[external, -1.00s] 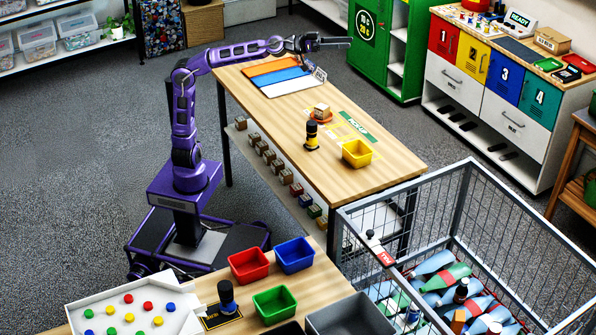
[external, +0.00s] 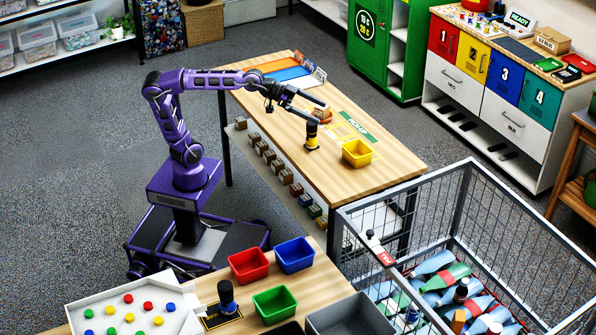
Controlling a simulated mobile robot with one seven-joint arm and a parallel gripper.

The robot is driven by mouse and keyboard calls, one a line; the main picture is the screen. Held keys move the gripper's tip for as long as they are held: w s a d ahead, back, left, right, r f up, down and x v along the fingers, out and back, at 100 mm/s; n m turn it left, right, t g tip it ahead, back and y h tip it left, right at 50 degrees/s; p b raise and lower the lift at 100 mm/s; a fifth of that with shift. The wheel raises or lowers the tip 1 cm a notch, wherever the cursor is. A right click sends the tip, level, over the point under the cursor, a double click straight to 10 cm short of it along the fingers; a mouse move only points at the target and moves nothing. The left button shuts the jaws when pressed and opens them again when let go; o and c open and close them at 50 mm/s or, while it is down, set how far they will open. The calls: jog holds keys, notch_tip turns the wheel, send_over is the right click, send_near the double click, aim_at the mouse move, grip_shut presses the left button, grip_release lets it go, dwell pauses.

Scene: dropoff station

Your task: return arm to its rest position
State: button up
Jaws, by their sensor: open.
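My purple arm reaches from its base over the wooden table (external: 370,180). My gripper (external: 318,110) is dark, points right and slightly down, and is open. It is above the far middle of the table, close in the picture to the black and yellow bottle-like object (external: 312,139), which stands upright. I cannot tell how near the fingers are to it in depth. A small brown box on an orange base (external: 322,117) is partly hidden behind the gripper. I see nothing held in the fingers.
A yellow bin (external: 356,153) stands on the table. A wire cage (external: 410,200) with bottles stands at the right. A front table holds red, blue and green bins (external: 274,301).

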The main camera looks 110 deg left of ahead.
jog(key=s+a+f+g+p, duration=0.1)
jog(key=s+a+f+g, duration=0.1)
jog(key=s+f, duration=0.8)
jog(key=s+a+f+g+h, duration=0.1)
jog(key=s+f+g, duration=0.4)
jog(key=s+f, duration=0.6)
jog(key=s, duration=0.7)
jog(key=shift+s+a+f+n+g+p, duration=0.25)
jog(key=shift+s+a+n+g+p, duration=0.05)
jog(key=shift+a+p, duration=0.1)
